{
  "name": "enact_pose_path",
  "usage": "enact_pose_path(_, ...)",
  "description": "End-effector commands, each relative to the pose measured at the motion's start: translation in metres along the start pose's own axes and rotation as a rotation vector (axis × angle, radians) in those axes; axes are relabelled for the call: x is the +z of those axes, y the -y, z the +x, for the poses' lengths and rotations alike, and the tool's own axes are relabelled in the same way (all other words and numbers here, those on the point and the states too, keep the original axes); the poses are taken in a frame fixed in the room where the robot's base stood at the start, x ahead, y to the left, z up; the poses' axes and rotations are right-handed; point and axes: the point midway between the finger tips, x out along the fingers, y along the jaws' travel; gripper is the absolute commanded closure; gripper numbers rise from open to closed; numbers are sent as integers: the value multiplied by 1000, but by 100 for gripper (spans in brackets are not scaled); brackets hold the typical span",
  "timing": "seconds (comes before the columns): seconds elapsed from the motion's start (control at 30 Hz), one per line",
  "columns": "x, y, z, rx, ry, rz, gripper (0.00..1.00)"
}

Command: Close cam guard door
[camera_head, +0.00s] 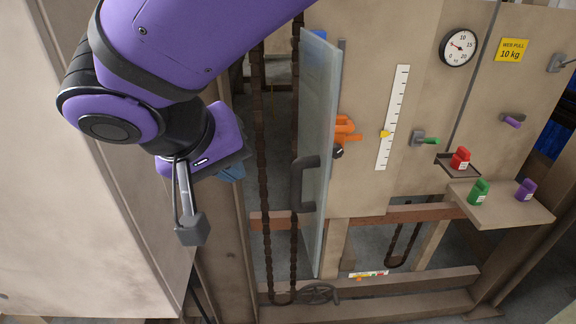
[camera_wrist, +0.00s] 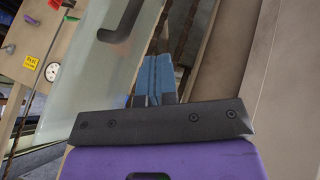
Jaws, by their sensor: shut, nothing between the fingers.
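The cam guard door is a translucent, glass-like panel (camera_head: 319,150) with a dark bar handle (camera_head: 303,185). In the head view it stands open, swung out from the beige machine panel and seen nearly edge-on. In the wrist view the door (camera_wrist: 105,75) fills the upper left, with its handle (camera_wrist: 122,25) near the top. My gripper (camera_head: 233,169) is left of the door, apart from the handle. Its blue fingers (camera_wrist: 154,75) are together and empty in the wrist view, beside the door's edge. The fingers are partly hidden by my wrist in the head view.
Dark chains (camera_head: 262,150) hang left of the door. Behind it are an orange part (camera_head: 345,129), a white scale (camera_head: 392,118), a gauge (camera_head: 459,47) and a shelf (camera_head: 505,204) with green and purple weights. A large beige surface (camera_head: 75,190) lies at the left.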

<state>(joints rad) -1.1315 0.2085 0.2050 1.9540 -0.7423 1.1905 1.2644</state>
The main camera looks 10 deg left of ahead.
Motion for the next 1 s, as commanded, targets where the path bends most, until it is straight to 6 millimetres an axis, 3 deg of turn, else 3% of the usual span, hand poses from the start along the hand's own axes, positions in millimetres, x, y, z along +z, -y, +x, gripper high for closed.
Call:
enact_pose_path(0.27,1,4,23,3,-3,-3,100)
enact_pose_path(0.7,1,3,103,3,-3,-3,100)
enact_pose_path(1.0,0,-28,116,1,-5,-2,100)
